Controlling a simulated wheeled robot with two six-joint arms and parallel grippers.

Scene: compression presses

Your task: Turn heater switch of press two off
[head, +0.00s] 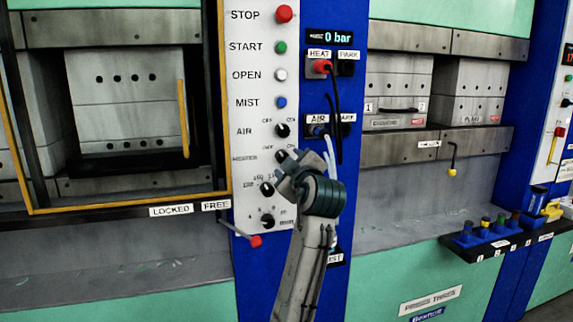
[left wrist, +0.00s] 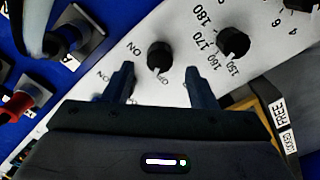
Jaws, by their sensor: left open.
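The white control panel (head: 258,60) has a column of buttons and black knobs. The heater switch (head: 281,156) is a black knob beside the HEATER label, partly covered by my left gripper (head: 287,163). In the left wrist view the heater switch (left wrist: 160,56) has ON and OFF printed around it. My left gripper (left wrist: 158,72) is open, with one finger on each side just short of the knob. I see no contact. My right gripper is in neither view.
The temperature knob (left wrist: 233,43) is close beside the heater switch. The air knob (head: 282,130) is just above it. Hoses and plugs (head: 322,67) hang on the blue column to the right. A red-ended lever (head: 255,241) sticks out below the panel.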

